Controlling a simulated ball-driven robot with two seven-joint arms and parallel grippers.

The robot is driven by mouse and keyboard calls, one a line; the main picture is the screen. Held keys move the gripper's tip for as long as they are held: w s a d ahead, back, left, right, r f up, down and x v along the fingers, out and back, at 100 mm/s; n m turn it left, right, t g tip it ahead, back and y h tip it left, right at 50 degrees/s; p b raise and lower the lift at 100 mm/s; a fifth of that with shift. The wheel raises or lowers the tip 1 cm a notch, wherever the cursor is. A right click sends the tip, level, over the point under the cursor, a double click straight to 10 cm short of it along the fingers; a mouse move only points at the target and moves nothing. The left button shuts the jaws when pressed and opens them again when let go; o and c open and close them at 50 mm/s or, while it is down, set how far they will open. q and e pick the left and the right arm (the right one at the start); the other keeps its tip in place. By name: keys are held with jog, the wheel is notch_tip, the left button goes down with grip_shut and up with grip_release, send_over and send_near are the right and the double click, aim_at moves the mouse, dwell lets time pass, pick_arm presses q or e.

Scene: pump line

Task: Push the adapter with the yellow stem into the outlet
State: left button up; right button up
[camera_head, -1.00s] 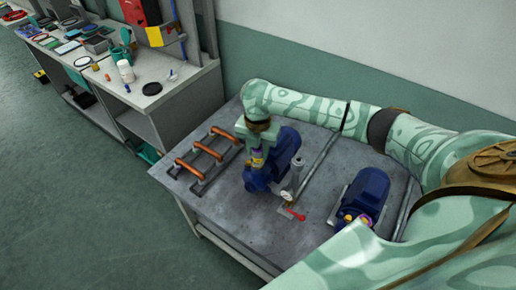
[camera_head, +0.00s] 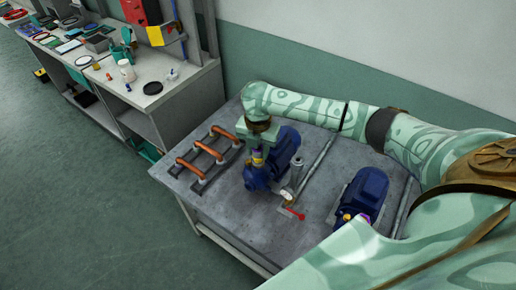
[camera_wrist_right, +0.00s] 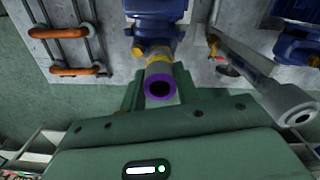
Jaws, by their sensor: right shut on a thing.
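The adapter (camera_wrist_right: 160,87) has a purple ring end and a yellow stem (camera_wrist_right: 157,57). My right gripper (camera_wrist_right: 159,90) is shut on it. In the head view the gripper (camera_head: 259,148) and the adapter (camera_head: 257,158) are over the left blue pump (camera_head: 257,178). In the wrist view the yellow stem points at the blue pump body (camera_wrist_right: 153,22) and its far end meets it or lies right over it. The outlet opening is hidden behind the stem, so I cannot tell how deep the stem sits. My left gripper is not in view.
Orange-brown pipes (camera_head: 205,151) lie left on the grey table (camera_head: 222,213). A second blue motor (camera_head: 366,190) stands to the right. The table's front middle is clear.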

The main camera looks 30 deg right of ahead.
jog(key=shift+f, duration=0.55)
dwell(0.6)
jog(key=o, duration=1.1)
notch_tip(320, 180, up, 6)
jog(key=p, duration=0.7)
notch_tip(320, 180, up, 16)
jog(key=p, duration=0.4)
jog(key=shift+r, duration=0.15)
